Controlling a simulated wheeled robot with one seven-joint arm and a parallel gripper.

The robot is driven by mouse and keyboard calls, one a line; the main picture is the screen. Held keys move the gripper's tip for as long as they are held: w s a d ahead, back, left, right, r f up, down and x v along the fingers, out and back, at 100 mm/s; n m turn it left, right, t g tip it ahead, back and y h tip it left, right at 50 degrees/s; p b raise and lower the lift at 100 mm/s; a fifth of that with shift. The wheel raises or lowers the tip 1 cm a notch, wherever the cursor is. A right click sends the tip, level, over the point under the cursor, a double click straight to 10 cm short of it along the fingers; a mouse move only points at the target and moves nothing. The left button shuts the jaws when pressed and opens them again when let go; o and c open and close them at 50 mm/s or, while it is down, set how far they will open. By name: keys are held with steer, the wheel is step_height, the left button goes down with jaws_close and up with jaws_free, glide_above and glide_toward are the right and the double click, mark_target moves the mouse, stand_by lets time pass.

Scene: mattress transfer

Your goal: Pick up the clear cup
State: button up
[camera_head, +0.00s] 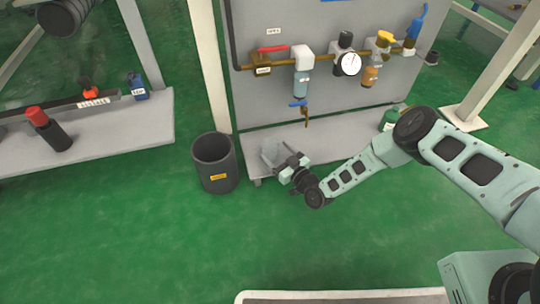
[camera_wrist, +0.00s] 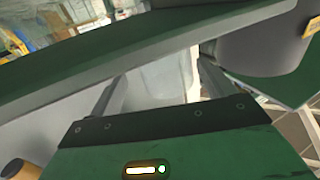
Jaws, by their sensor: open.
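The clear cup (camera_head: 271,151) stands at the left end of the low grey shelf under the panel in the head view. It looks pale and see-through, and my gripper (camera_head: 287,162) partly hides it. In the wrist view the cup (camera_wrist: 168,76) shows as a pale, translucent shape between the two fingers of my gripper (camera_wrist: 162,72). The gripper is open, one finger on each side of the cup. I cannot tell whether either finger touches it.
A dark grey bin (camera_head: 216,164) stands on the floor just left of the shelf (camera_head: 330,140). The grey panel (camera_head: 325,95) with pipes, valves and a gauge (camera_head: 348,64) rises behind. A green bottle (camera_head: 389,120) is farther right on the shelf. Green floor is clear in front.

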mark_target(265, 145)
steer(key=w+a+b, duration=0.1)
steer(key=w+a+f+b, duration=0.1)
steer(key=w+a+b, duration=0.1)
steer(key=shift+w+a+r, duration=0.25)
steer(key=shift+w+a, duration=0.05)
steer(key=shift+a, duration=0.1)
steer(key=c, duration=1.1)
